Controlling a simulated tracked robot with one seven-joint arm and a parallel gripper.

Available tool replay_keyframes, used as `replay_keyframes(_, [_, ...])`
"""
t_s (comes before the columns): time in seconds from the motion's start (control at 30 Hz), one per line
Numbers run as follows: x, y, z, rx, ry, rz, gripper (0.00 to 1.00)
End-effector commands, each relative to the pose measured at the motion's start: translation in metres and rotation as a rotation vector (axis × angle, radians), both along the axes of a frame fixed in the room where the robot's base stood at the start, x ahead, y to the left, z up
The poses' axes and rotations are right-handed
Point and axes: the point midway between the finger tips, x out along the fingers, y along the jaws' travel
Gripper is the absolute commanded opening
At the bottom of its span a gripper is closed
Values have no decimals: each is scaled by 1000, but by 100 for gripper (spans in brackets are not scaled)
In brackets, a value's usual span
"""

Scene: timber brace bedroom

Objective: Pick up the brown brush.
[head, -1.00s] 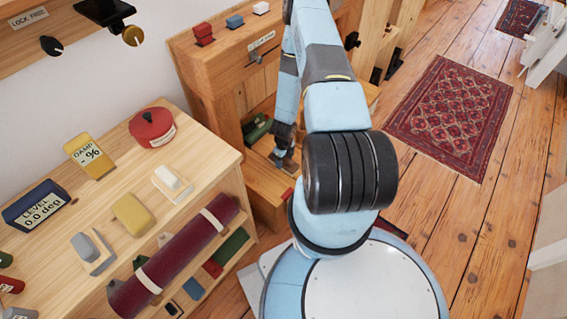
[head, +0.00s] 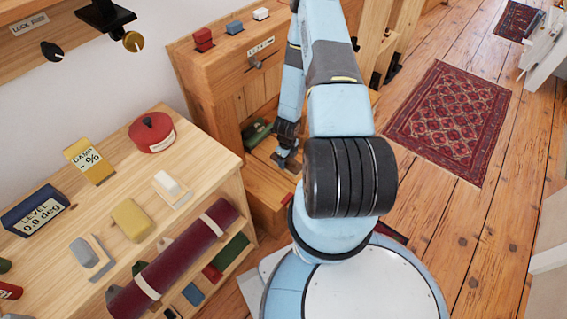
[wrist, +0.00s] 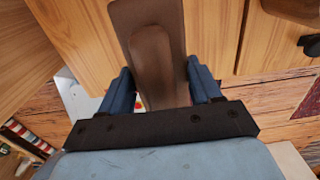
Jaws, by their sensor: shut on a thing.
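The brown brush (wrist: 155,55) is in the wrist view, its long brown body between the two blue fingers of my gripper (wrist: 161,84). The fingers are shut on it, one on each side. In the head view my gripper (head: 286,160) is small, low in front of the wooden cabinet (head: 227,88).
A green object (head: 257,131) sits in the cabinet's open recess, just left of my gripper. A wooden bench (head: 100,215) with a red round pot (head: 151,134) and several blocks stands at left. A patterned rug (head: 448,120) lies on open floor at right.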

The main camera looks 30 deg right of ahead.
Motion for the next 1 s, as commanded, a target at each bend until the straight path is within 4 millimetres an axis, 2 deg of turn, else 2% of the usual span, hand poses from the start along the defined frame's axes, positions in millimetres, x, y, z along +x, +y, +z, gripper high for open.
replay_keyframes(0.17, [-30, -10, 39, 2, -1, -2, 28])
replay_keyframes(0.5, [-89, -29, 66, 2, 1, -2, 28])
replay_keyframes(0.7, [-108, -36, 75, 1, -1, -1, 28])
replay_keyframes(1.0, [-115, -38, 79, 0, -1, 1, 28])
